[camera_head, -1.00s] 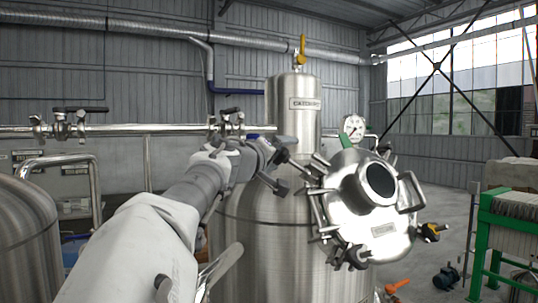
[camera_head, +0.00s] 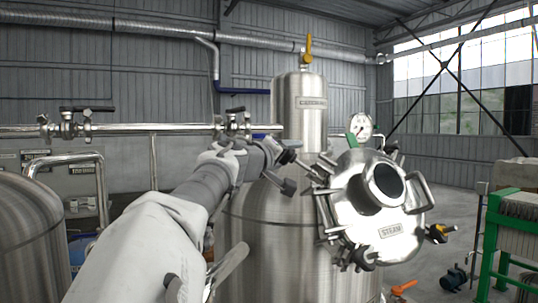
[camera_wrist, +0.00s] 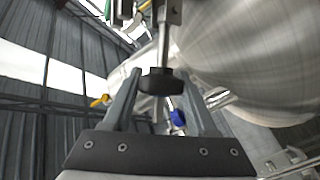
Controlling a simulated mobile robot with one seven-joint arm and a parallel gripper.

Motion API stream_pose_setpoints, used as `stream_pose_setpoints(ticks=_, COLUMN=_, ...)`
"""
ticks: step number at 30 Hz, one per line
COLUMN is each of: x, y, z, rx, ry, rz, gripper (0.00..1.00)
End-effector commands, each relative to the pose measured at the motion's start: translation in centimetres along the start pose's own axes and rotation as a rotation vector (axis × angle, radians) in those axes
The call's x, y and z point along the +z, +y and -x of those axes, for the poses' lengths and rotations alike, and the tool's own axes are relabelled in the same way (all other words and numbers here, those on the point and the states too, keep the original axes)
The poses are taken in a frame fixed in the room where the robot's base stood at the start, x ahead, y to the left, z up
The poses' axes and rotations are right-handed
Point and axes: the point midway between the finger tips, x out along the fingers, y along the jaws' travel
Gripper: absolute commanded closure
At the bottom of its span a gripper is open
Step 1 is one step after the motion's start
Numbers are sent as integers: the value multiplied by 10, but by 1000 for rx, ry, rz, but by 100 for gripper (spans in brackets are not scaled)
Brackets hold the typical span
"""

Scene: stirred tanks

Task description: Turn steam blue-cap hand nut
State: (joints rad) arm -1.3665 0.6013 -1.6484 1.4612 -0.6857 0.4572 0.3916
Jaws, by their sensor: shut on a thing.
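A steel tank (camera_head: 270,240) carries a round hatch lid (camera_head: 352,205) ringed with swing bolts and dark hand nuts. A small plate (camera_head: 391,230) on the lid is too small to read surely. My gripper (camera_head: 284,160) is at the lid's upper left, around a dark hand nut on a bolt. In the wrist view a black knob-shaped nut (camera_wrist: 160,83) on a steel rod sits between the tips of my gripper (camera_wrist: 158,78), which is shut on it. A blue piece (camera_wrist: 178,118) shows between the fingers, below the nut; I cannot tell whether it belongs to the nut.
A pressure gauge (camera_head: 361,126) stands behind the lid. A steel pipe with valves (camera_head: 75,124) runs behind at left. Another tank (camera_head: 30,235) is at the left edge. A green-framed unit (camera_head: 495,240) is at right.

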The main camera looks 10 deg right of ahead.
Motion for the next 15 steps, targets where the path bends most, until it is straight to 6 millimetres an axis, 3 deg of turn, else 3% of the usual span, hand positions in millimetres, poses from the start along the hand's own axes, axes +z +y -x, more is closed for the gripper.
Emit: stream_pose_setpoints(ticks=15, x=-1, y=0, z=0, rx=-143, ry=1, rz=68, gripper=98)
